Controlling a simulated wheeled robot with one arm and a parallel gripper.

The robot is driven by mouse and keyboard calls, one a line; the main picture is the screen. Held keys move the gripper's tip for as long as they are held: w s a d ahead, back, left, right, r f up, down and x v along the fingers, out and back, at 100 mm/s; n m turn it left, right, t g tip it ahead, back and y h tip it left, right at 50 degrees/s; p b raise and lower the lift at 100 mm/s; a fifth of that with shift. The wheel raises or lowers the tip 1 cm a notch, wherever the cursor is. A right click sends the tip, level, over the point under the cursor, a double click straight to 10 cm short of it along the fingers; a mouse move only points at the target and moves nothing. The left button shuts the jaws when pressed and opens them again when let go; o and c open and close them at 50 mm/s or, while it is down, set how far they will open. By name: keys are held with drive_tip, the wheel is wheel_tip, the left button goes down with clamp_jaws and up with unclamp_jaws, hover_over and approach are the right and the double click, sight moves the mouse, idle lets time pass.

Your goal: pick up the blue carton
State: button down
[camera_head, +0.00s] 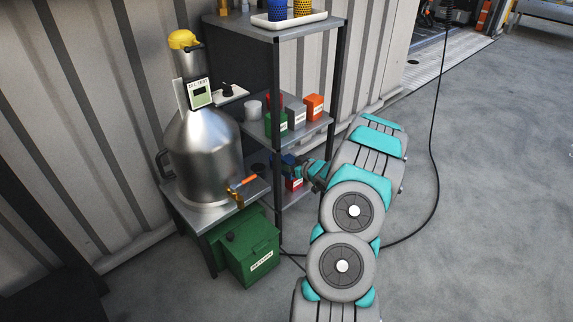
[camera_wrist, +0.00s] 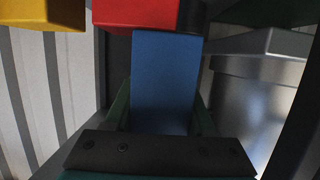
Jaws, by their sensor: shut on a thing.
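The blue carton (camera_wrist: 166,82) stands out in the middle of the wrist view, with the dark green fingers of my gripper (camera_wrist: 165,118) on both its sides. My gripper is shut on it. In the camera_head view, a small part of the blue carton (camera_head: 288,159) shows at the lower part of the shelf rack, beside my gripper (camera_head: 300,168). My gripper and wrist partly hide it there. I cannot tell whether it touches the shelf.
A red carton (camera_wrist: 138,14) and a yellow one (camera_wrist: 42,14) are close by. The shelf above holds green (camera_head: 276,122), grey (camera_head: 296,117) and orange (camera_head: 314,106) cartons. A metal vessel (camera_head: 204,155) stands left of the rack (camera_head: 339,75). Open floor lies right.

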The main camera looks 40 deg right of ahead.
drive_tip(key=shift+r, duration=0.55)
drive_tip(key=shift+s+r, duration=0.2)
drive_tip(key=shift+r, duration=0.45)
drive_tip(key=shift+s+r, duration=0.15)
drive_tip(key=shift+r, duration=0.45)
drive_tip(key=s+a+r, duration=0.1)
drive_tip(key=s+a, duration=0.3)
drive_tip(key=s, duration=1)
drive_tip(key=shift+s+r, duration=0.15)
drive_tip(key=shift+s, duration=0.25)
drive_tip(key=shift+s, duration=0.1)
